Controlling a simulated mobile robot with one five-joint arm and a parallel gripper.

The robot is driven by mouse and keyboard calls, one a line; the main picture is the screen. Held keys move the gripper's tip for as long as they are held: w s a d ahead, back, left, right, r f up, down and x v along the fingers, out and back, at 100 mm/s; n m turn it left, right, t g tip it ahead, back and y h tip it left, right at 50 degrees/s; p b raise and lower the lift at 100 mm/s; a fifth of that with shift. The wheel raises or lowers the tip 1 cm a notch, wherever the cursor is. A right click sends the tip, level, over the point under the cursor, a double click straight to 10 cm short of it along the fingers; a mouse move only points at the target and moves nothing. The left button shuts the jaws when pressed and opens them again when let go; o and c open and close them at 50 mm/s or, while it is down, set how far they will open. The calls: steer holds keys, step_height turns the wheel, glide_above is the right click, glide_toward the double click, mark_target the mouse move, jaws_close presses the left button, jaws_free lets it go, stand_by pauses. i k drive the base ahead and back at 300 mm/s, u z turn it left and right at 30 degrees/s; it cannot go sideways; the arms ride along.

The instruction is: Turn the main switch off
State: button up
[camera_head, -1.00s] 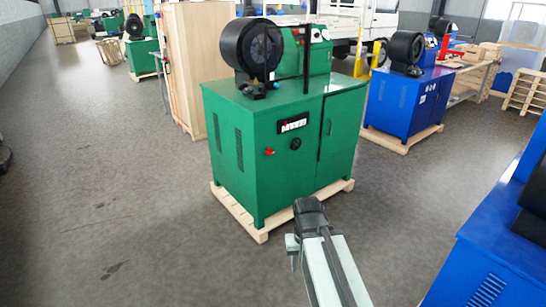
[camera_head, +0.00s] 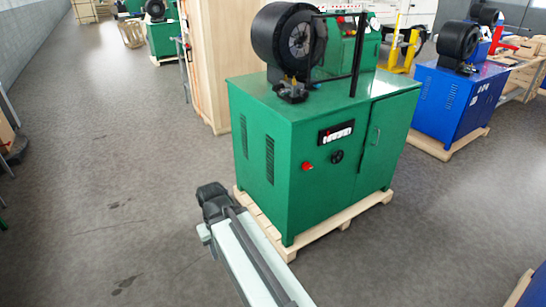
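The green crimper machine (camera_head: 305,165) stands ahead. Its front has a black round rotary knob (camera_head: 337,156), a red round button (camera_head: 308,167) to the left of it, and a dark display panel (camera_head: 336,132) above. The knob looks like a rotary switch, but its position is too small to read and no label is legible. My arm reaches up from the bottom edge, and its dark end (camera_head: 212,200) is low, left of the machine's front. It appears apart from the controls. My gripper's fingers cannot be made out there.
The green machine rests on a wooden pallet (camera_head: 262,222) that sticks out at the floor. A blue crimper (camera_head: 455,105) stands at the back right, and a blue edge (camera_head: 533,290) shows at the lower right. Grey floor is clear at left.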

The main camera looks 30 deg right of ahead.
mark_target(306, 166)
steer(key=u, duration=0.05)
steer(key=i, duration=1.05)
steer(key=z, duration=0.45)
